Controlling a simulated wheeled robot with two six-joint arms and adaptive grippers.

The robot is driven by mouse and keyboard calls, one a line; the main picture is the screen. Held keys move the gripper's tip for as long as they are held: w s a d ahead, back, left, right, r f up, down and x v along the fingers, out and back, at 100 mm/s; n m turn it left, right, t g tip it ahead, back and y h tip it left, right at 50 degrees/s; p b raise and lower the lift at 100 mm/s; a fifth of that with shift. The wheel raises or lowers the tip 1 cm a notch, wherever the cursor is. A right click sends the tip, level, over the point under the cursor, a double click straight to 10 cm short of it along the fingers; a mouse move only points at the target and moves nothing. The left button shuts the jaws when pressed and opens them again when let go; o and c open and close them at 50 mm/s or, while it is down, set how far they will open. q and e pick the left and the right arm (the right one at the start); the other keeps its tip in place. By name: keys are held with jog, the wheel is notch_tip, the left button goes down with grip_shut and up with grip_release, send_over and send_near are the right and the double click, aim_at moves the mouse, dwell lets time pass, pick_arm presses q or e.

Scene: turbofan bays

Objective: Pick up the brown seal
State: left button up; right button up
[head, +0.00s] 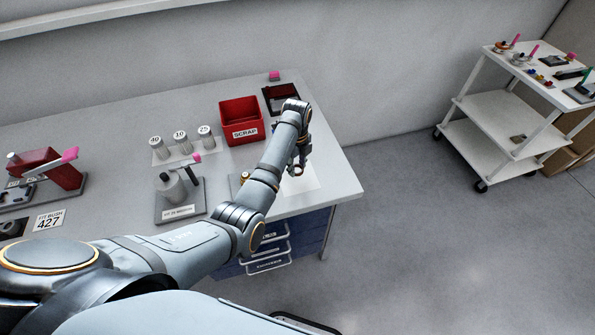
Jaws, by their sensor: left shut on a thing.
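My left gripper (297,169) hangs over the white sheet at the right end of the workbench, fingers pointing down. It is shut on a small brownish thing at its fingertips, which looks like the brown seal (298,171). The fingers hide most of it, and its shape is too small to make out. My right gripper is not in view.
The workbench (100,128) holds a red SCRAP box (240,121), several labelled weights (180,144), a grey fixture (178,190) and a red press (48,168). A white sheet (311,179) lies under my gripper. A white cart (500,116) stands at right, with clear floor between.

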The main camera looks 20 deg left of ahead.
pick_arm(q)
jog(key=s+a+r+p, duration=0.5)
jog(key=s+r, duration=0.4)
jog(key=s, duration=0.3)
jog(key=shift+s+a+p, duration=0.25)
jog(key=shift+a+p, duration=0.15)
jog(key=shift+a, duration=0.1)
jog(key=shift+r, duration=0.1)
